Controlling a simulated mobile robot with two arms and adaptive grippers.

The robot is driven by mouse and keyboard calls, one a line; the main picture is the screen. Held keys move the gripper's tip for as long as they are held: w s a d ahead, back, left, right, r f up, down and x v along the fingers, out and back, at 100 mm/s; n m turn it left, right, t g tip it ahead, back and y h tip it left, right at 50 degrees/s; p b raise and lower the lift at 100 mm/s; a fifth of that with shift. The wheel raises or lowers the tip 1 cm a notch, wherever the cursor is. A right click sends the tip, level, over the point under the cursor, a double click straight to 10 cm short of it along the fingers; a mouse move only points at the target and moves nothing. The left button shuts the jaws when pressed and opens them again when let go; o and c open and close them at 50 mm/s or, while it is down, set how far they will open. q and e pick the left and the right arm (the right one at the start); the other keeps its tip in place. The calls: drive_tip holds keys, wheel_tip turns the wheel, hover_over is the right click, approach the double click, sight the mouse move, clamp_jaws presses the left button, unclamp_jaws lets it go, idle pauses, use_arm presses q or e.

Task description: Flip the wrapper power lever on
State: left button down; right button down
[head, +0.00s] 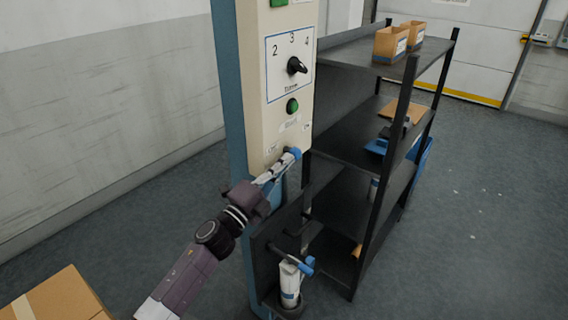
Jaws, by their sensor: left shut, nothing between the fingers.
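The control panel (273,120) is a tall cream cabinet face with blue sides, near the middle of the head view. A small blue piece (295,153), which looks like the tip of the power lever, shows at the panel's lower right edge. My left gripper (286,162) reaches up from the lower left in front of the panel's lower end. Its fingers are shut with nothing between them, and their tips are at or very near the blue piece. I cannot tell whether they touch. The fingers hide the rest of the lever. My right gripper is not in view.
Above are a black rotary knob (296,66) on a numbered dial and a green button (292,106). A dark shelf rack (345,125) stands to the right. A holder below carries a white, blue-topped item (290,283). A cardboard box (62,298) is at lower left.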

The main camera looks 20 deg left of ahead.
sight(292, 153)
use_arm(q)
drive_tip(key=shift+w+d+r+p, duration=0.1)
drive_tip(key=shift+w+r+p, duration=0.15)
drive_tip(key=shift+r+p, duration=0.6)
drive_tip(key=shift+w+d+r, duration=0.2)
drive_tip(key=shift+w+r, duration=0.2)
drive_tip(key=shift+w, duration=0.15)
drive_tip(key=shift+w+d+r, duration=0.2)
drive_tip(key=shift+w+r, duration=0.2)
drive_tip(key=shift+w, duration=0.15)
drive_tip(key=shift+x, duration=1.35)
drive_tip(key=shift+r, duration=0.15)
drive_tip(key=shift+s+a, duration=0.1)
drive_tip(key=shift+a, duration=0.05)
